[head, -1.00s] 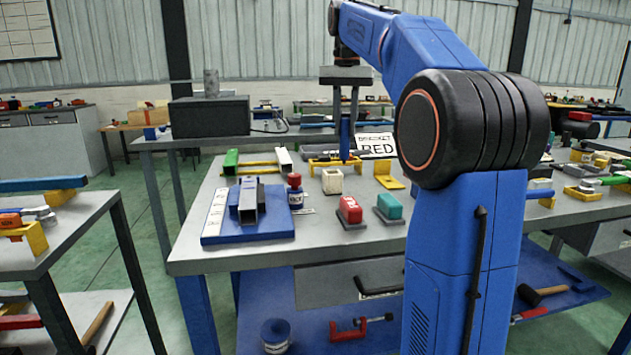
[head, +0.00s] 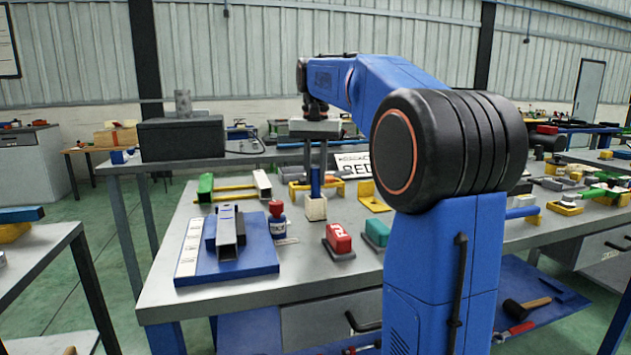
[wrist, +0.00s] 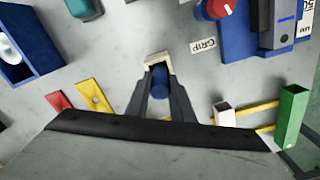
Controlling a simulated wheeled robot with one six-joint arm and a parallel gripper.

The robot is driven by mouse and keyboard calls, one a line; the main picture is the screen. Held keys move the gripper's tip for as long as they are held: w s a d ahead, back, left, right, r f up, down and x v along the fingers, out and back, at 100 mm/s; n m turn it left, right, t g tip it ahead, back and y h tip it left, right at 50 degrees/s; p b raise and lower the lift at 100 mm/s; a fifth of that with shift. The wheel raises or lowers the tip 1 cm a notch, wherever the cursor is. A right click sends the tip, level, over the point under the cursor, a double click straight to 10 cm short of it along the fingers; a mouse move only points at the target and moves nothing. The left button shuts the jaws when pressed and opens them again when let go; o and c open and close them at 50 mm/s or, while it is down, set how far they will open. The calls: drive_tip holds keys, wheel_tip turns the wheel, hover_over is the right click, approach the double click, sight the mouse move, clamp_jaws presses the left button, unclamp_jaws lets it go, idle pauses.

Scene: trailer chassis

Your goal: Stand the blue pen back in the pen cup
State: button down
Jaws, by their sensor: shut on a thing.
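The blue pen (head: 316,181) is upright between the fingers of my gripper (head: 316,170). The pen cup (head: 316,209), a small cream square cup, stands on the workbench directly below my gripper. In the head view the pen's lower end meets the cup's opening; how deep it sits is hidden. In the wrist view my gripper (wrist: 163,92) is shut on the round blue end of the pen (wrist: 160,81), with the cup's pale rim (wrist: 158,60) showing around and beyond it.
A blue tray (head: 262,262) with a grey metal channel lies to the left. Red (head: 339,241) and teal (head: 376,233) blocks are in front and right. A yellow bracket (head: 373,198) and RED sign (head: 353,165) are close by.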

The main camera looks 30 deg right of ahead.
drive_tip(key=shift+f, duration=0.85)
drive_tip(key=c, duration=1.5)
unclamp_jaws()
drive_tip(key=shift+f, duration=0.1)
drive_tip(key=shift+c, duration=0.2)
wheel_tip(320, 180, up, 12)
drive_tip(key=shift+r, duration=0.1)
